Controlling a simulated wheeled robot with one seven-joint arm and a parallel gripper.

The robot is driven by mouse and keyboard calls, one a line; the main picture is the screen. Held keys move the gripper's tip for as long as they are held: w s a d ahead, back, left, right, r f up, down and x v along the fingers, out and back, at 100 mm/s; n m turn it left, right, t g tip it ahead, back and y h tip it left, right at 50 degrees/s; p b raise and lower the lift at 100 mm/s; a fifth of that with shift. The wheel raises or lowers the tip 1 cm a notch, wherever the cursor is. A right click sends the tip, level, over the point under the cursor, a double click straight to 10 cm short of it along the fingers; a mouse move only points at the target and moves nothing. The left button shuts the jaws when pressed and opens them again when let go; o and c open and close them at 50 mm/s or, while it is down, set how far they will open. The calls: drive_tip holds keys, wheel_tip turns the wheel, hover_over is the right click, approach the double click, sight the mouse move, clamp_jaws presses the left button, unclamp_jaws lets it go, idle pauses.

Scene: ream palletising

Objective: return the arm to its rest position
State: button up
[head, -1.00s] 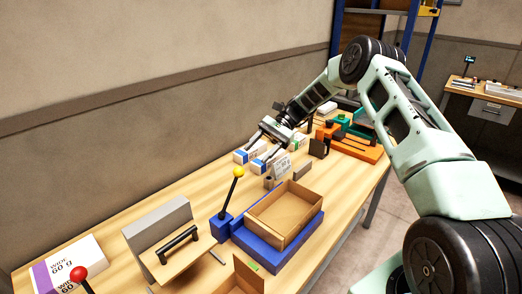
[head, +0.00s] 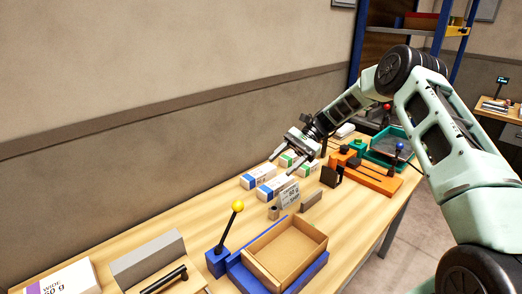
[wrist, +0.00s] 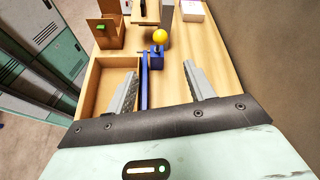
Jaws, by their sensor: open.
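My gripper (head: 281,162) is open and empty. In the head view it is raised above the bench, over the small white reams with blue labels. In the wrist view its two fingers (wrist: 160,90) stand wide apart, with bench and the blue fixture showing beyond them. My arm reaches in from the right of the head view, bent at the elbow.
An open cardboard box (head: 286,252) sits in a blue fixture (head: 313,276) beside a yellow-knobbed lever (head: 237,206). An orange fixture (head: 369,178) and green tray (head: 392,147) stand farther along. A wall borders the bench.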

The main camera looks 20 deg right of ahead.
drive_tip(key=s+a+r+n+g+h+b, duration=0.15)
drive_tip(key=s+a+n+h, duration=0.25)
drive_tip(key=s+a, duration=0.4)
drive_tip(key=s+a+r+n+h+b, duration=0.1)
drive_tip(key=s+a+n+h+b, duration=0.25)
drive_tip(key=s+a, duration=0.55)
drive_tip(key=s+a+f+n+t+h+b, duration=0.1)
drive_tip(key=s+n+t+h+b, duration=0.1)
drive_tip(key=s+n, duration=0.4)
drive_tip(key=s+a+f+n+t+h+b, duration=0.1)
drive_tip(key=s+n, duration=0.4)
drive_tip(key=s, duration=0.8)
drive_tip(key=shift+s+a+f+n+t+h+b, duration=0.2)
drive_tip(key=shift+s+f+n+t+h+b, duration=0.2)
drive_tip(key=shift+f+t+h, duration=0.45)
